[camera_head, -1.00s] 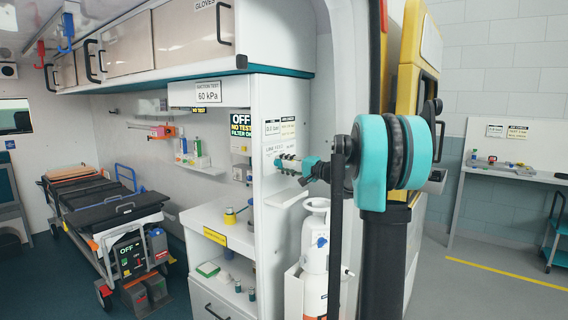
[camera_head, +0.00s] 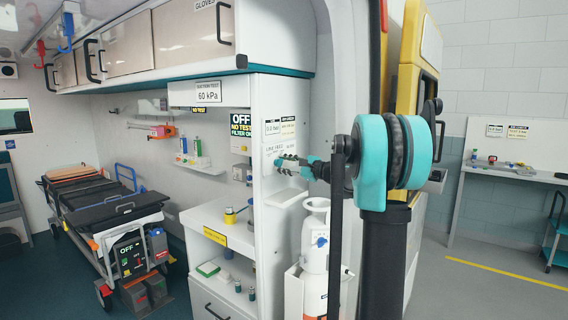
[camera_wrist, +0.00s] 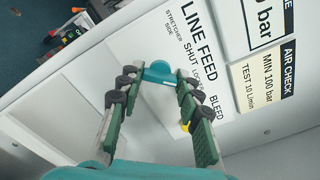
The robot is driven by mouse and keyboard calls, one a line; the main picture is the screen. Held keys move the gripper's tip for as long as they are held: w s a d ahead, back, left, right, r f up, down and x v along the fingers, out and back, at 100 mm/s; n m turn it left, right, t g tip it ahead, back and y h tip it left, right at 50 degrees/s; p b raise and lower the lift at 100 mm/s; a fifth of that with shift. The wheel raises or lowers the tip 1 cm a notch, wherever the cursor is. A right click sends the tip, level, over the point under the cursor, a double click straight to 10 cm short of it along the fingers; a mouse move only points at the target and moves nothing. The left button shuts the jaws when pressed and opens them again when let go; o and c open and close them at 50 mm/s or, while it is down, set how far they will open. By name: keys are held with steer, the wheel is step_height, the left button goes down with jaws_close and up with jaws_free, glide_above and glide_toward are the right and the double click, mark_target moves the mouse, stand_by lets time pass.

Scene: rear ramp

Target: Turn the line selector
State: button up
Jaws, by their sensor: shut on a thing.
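The line selector shows in the wrist view as a teal handle (camera_wrist: 160,72) on the white panel, under the printed words LINE FEED, SHUT and BLEED. My gripper (camera_wrist: 158,80) has one dark green padded finger on each side of it, shut on it at the tips. In the head view my gripper (camera_head: 284,162) reaches left to the cabinet's end panel and hides the selector there. Which mark the handle points to is hard to tell.
Cards reading AIR CHECK (camera_wrist: 268,80) are beside the selector label. A white cylinder (camera_head: 315,245) stands below my gripper. A counter (camera_head: 215,225) with small bottles is left of the panel. A stretcher (camera_head: 100,205) stands farther left.

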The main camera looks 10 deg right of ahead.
steer(key=shift+r+m, duration=0.15)
steer(key=shift+m, duration=0.45)
steer(key=shift+w, duration=0.1)
steer(key=o, duration=1.2)
steer(key=shift+c, duration=0.2)
steer(key=v, duration=1.2)
